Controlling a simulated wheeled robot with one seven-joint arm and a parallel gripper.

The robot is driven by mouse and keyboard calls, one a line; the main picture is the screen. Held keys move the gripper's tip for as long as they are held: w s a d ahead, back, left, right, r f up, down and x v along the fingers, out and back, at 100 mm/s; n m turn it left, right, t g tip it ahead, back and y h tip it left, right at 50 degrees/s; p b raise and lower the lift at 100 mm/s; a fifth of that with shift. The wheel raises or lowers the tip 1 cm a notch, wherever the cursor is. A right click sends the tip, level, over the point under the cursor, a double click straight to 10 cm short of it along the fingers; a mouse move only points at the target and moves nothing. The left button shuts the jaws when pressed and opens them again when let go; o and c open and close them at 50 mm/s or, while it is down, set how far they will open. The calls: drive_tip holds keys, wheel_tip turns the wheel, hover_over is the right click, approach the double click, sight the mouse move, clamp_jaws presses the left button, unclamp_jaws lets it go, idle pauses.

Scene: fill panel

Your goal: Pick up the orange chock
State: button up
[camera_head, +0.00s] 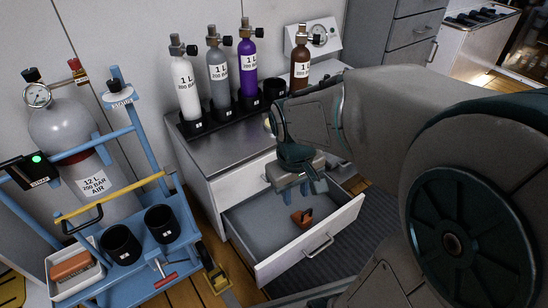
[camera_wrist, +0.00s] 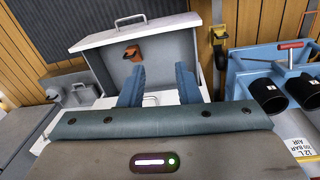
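The orange chock (camera_head: 302,217) lies on the floor of the open drawer (camera_head: 258,215), near its right side, with a dark part on top.
Gas bottles stand in a black rack (camera_head: 243,108) on the cabinet top (camera_head: 232,148). A blue cart (camera_head: 170,258) with a large tank, black cups and a white bin (camera_head: 75,284) stands left. A yellow-and-black item (camera_head: 217,280) is on the floor beside the cart.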

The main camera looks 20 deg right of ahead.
drive_tip(key=w+d+f+n+g+h+p, duration=0.1)
drive_tip(key=w+d+f+n, duration=0.1)
drive_tip(key=w+n, duration=0.3)
drive_tip(key=w+d+f+n+g+p, duration=0.1)
drive_tip(key=w+d+f+n, duration=0.15)
drive_tip(key=w, duration=0.45)
drive_tip(key=n+y+p, duration=0.1)
drive_tip(key=n, duration=1.1)
hover_over(308, 211)
drive_tip(key=w, duration=0.2)
wheel_tip(308, 211, down, 32)
drive_tip(key=shift+d+f+g, duration=0.3)
drive_tip(key=shift+f, duration=0.25)
drive_tip(key=f+b, duration=0.1)
drive_tip(key=s+f, duration=0.1)
drive_tip(key=f, duration=0.1)
drive_tip(key=f+b, duration=0.1)
drive_tip(key=f, duration=0.1)
drive_tip(key=shift+s+a+f+b, duration=0.1)
drive_tip(key=shift+s+a+b, duration=0.15)
drive_tip(key=shift+s+b, duration=0.1)
clamp_jaws()
